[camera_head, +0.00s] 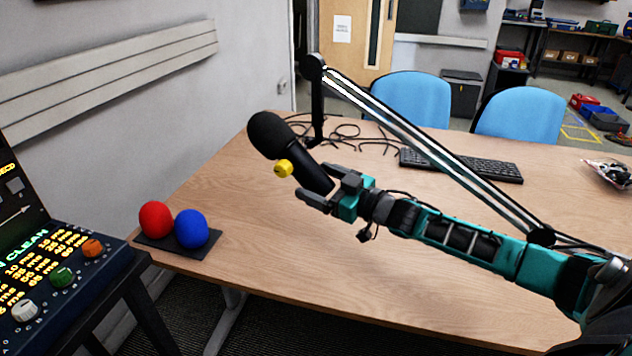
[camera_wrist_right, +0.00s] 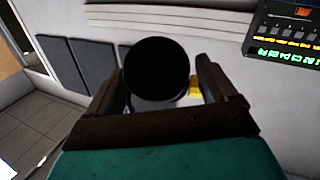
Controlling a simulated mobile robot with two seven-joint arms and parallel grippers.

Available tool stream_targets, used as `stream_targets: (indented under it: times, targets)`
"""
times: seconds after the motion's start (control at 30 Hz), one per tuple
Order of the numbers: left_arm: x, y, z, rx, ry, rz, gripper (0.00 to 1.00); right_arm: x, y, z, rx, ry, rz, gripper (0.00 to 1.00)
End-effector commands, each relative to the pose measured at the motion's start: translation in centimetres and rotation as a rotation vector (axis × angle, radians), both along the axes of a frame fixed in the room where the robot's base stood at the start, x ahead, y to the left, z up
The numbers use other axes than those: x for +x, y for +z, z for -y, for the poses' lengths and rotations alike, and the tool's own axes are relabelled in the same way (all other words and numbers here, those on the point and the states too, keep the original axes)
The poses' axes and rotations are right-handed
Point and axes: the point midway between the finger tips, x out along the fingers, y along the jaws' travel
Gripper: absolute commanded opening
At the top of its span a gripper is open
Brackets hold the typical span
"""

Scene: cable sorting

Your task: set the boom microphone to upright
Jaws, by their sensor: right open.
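The boom microphone (camera_head: 270,135) is black with a round foam head. It is tilted, its head up to the left and its body sloping down to the right. A yellow knob (camera_head: 283,169) sits on its side. My right gripper (camera_head: 313,181) is open, with its fingers on either side of the lower microphone body. In the right wrist view the dark round microphone (camera_wrist_right: 157,75) shows between the fingers, with the yellow knob (camera_wrist_right: 195,88) by the right finger. Whether the fingers touch the body I cannot tell. My left gripper is not in view.
The boom arm (camera_head: 420,147) stretches over the wooden table (camera_head: 300,265) from its post (camera_head: 317,110). Red (camera_head: 157,219) and blue (camera_head: 191,228) foam balls sit on a dark base at the table's left edge. A keyboard (camera_head: 462,165) and loose cables lie behind. A control panel (camera_head: 65,260) stands left.

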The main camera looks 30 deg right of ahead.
Motion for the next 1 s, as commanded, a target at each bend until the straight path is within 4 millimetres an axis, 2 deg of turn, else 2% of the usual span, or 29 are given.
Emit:
stream_targets:
  times: [0.2, 0.5, 1.0]
  targets:
    - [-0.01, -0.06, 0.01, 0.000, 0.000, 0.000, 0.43, 1.02, 0.04, -0.40, 0.000, 0.000, 0.000, 0.85]
    - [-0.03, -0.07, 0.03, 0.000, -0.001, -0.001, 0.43, 1.10, 0.01, -0.42, 0.000, 0.000, 0.000, 0.85]
    - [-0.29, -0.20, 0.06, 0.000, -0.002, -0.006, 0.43, 1.08, 0.02, -0.42, 0.000, 0.000, 0.000, 0.37]
